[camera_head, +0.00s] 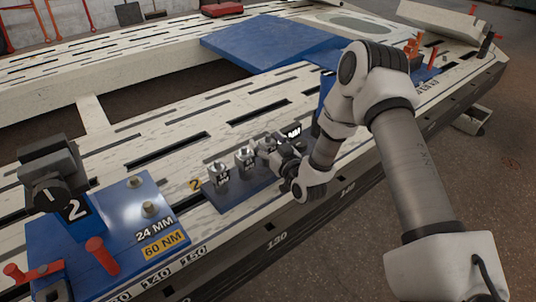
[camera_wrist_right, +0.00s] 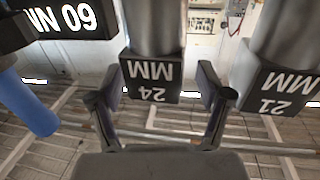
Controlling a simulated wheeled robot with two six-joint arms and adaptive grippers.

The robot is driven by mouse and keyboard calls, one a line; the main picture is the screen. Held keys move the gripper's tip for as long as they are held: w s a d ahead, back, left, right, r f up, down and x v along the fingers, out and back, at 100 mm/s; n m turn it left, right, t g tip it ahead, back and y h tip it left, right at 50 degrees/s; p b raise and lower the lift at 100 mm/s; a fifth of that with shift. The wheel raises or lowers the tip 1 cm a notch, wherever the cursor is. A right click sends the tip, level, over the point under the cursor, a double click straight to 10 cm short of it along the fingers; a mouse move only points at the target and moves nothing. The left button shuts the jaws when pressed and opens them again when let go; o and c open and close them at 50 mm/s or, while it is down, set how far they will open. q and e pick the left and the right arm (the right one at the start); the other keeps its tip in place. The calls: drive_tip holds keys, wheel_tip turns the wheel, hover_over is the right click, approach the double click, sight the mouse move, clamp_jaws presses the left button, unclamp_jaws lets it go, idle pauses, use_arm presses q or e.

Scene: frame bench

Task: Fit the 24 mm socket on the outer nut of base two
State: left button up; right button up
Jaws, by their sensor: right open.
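The 24 MM socket (camera_wrist_right: 152,78), a grey metal cylinder on a black labelled block, stands between the spread fingers of my right gripper (camera_wrist_right: 160,95) in the right wrist view. The fingers flank the block with gaps. In the head view my right gripper (camera_head: 284,168) is at the right end of the socket row and hides part of it. Base two (camera_head: 110,245) is a blue plate at the left, marked 2, 24 MM and 60 NM. It bears two nuts, a rear one (camera_head: 134,182) and a front one (camera_head: 149,208). My left gripper is out of view.
A 21 MM socket (camera_wrist_right: 275,80) stands close beside the 24 MM one. A black 60 NM block (camera_wrist_right: 72,18) and a blue cylinder (camera_wrist_right: 28,103) are on the other side. A dark upright clamp (camera_head: 50,170) and red handles (camera_head: 102,254) rise at base two.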

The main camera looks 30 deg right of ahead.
clamp_jaws()
drive_tip(key=shift+r, duration=0.1)
